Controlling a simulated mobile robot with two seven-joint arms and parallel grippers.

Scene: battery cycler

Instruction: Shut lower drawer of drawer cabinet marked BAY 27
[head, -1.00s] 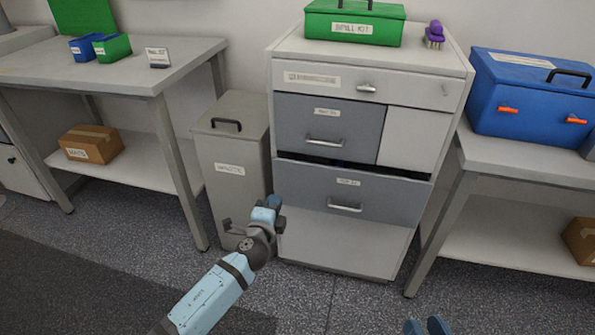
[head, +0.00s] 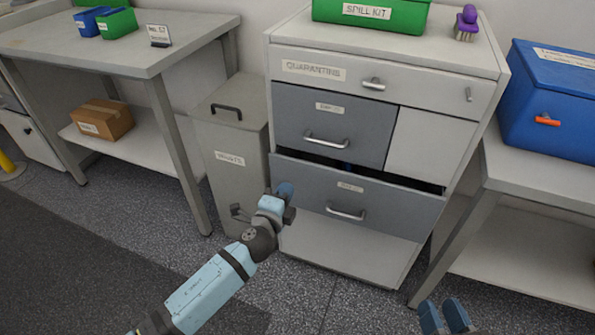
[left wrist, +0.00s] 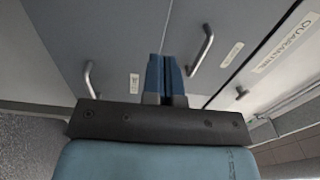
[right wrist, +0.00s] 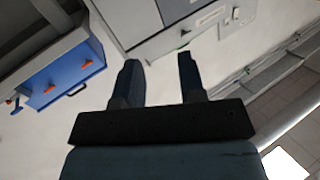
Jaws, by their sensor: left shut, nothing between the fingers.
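The drawer cabinet (head: 435,140) stands ahead of me. Its lower grey drawer (head: 400,208) sticks out, with a dark gap above its front. A bar handle (head: 346,213) and a small label are on that front; the label is too blurred to read. My left gripper (head: 285,190) is shut and empty at the left end of the lower drawer's front; I cannot tell whether it touches. In the left wrist view its closed fingers (left wrist: 166,78) show against grey drawer fronts, between two handles. My right gripper (head: 446,316) is open and empty, low and right of the cabinet.
Above are a grey drawer (head: 320,120) and a top drawer marked QUARANTINE (head: 425,85), both looking shut. A grey waste bin (head: 232,180) stands close on the cabinet's left. Tables with a cardboard box (head: 105,120) and blue case (head: 550,95) flank it. The floor in front is clear.

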